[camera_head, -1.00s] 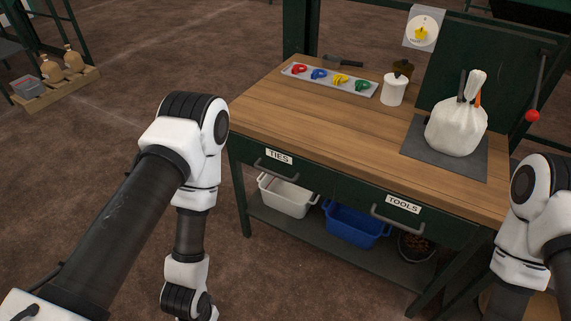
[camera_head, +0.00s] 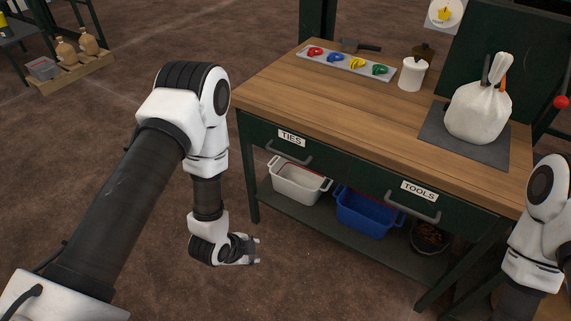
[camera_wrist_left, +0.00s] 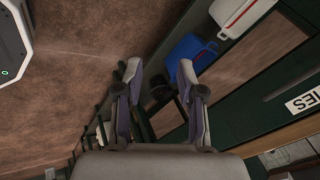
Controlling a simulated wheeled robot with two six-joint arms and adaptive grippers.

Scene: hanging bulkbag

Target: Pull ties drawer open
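The ties drawer (camera_head: 275,142) is shut in the left front of the wooden workbench. It has a white TIES label (camera_head: 291,138) and a grey bar handle (camera_head: 289,156). My left gripper (camera_head: 257,250) is below and left of that handle in the head view, apart from the bench. In the left wrist view its two fingers (camera_wrist_left: 158,72) are spread with nothing between them.
The tools drawer (camera_head: 380,185) is right of the ties drawer. A white bin (camera_head: 296,184) and a blue bin (camera_head: 364,215) stand on the lower shelf. The benchtop (camera_head: 335,105) holds a tray of coloured ties, a white cup and a tied bag.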

